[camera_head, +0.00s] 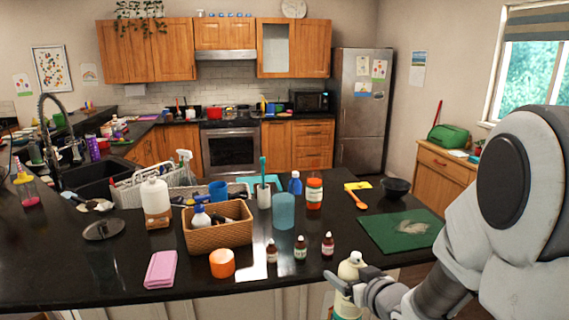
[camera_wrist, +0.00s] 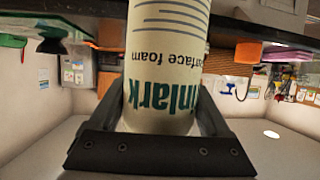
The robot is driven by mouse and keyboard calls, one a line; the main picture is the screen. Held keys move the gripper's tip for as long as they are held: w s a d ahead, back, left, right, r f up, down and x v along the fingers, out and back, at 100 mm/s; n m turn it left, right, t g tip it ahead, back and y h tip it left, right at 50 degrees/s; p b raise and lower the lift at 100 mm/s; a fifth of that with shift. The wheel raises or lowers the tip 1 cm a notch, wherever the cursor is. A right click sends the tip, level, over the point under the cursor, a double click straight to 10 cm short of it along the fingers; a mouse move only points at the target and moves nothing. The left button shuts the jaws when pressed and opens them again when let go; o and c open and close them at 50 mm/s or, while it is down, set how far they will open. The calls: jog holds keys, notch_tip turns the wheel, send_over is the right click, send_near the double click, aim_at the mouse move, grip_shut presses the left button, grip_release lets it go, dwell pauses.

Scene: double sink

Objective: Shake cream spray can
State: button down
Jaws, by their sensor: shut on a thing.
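A cream-coloured spray can (camera_head: 348,270) with a pale top is held in front of the counter's near edge, at the lower right of the head view. It looks roughly upright there, and its lower part is cut off by the frame. My gripper (camera_head: 353,284) is shut around its body. In the wrist view the can (camera_wrist: 165,55) fills the middle between my gripper's fingers (camera_wrist: 163,118). Its green and dark lettering, including "surface foam", appears upside down. The can's ends are outside the wrist view.
The black counter (camera_head: 190,285) lies behind the can. A green cutting board (camera_head: 385,236) lies at the right.

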jog(key=shift+r, duration=6.75)
notch_tip(320, 180, down, 13)
jog(key=shift+f, duration=0.15)
jog(key=shift+w+r, duration=0.15)
jog(key=shift+r, duration=0.25)
notch_tip(320, 180, up, 13)
jog(key=shift+f, duration=0.1)
notch_tip(320, 180, down, 14)
jog(key=shift+r, duration=7)
jog(key=shift+f, duration=6.85)
jog(key=shift+r, duration=0.15)
